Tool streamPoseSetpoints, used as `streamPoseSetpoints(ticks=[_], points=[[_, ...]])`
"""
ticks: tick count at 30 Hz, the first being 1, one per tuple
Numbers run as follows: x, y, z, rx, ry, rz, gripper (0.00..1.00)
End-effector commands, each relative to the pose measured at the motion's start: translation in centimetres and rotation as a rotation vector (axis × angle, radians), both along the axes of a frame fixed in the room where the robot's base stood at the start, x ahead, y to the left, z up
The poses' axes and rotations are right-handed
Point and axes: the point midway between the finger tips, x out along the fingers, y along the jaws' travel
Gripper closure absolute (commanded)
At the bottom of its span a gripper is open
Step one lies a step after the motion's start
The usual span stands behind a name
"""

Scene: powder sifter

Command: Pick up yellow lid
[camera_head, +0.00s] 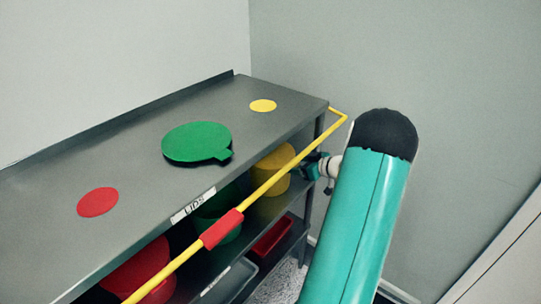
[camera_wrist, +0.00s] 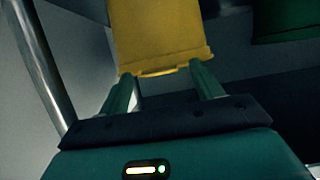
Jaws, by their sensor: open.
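A yellow container (camera_head: 273,172) stands on the shelf below the grey top, partly hidden by a yellow bar. In the wrist view the yellow body (camera_wrist: 160,32) fills the upper middle. A yellow lid (camera_wrist: 160,69), seen as a wider rim with a small tab, closes its near end. My gripper (camera_wrist: 162,74) is open, its two green fingers spread at either side of the tab, close to the rim; whether they touch it I cannot tell. In the head view my gripper (camera_head: 308,170) is at the shelf's right end, beside the yellow container.
A green lid (camera_head: 197,143), a yellow disc (camera_head: 262,105) and a red disc (camera_head: 97,201) lie on the shelf top. The yellow bar (camera_head: 285,169) with a red sleeve (camera_head: 222,229) runs along the front. A metal post (camera_wrist: 38,62) stands left in the wrist view; a green container (camera_wrist: 285,20) is right.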

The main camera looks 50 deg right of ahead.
Motion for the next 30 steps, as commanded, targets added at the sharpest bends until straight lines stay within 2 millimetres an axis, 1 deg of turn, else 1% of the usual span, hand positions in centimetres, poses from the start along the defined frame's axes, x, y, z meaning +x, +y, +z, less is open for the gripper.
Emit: streamPoseSetpoints(ticks=[5,6,8,9,13,23,26,30], points=[[0.0,0.0,0.0,0.000,0.001,-0.001,0.35],[0.0,0.0,0.0,0.000,0.001,-0.001,0.38],[0.0,0.0,0.0,0.000,0.001,-0.001,0.50],[0.0,0.0,0.0,0.000,0.001,-0.001,0.58],[0.0,0.0,0.0,0.000,0.001,-0.001,0.83],[0.0,0.0,0.2,0.000,0.000,-0.001,0.83],[0.0,0.0,0.7,0.000,0.000,-0.001,0.83],[0.0,0.0,2.4,-0.003,0.000,0.000,0.83]])
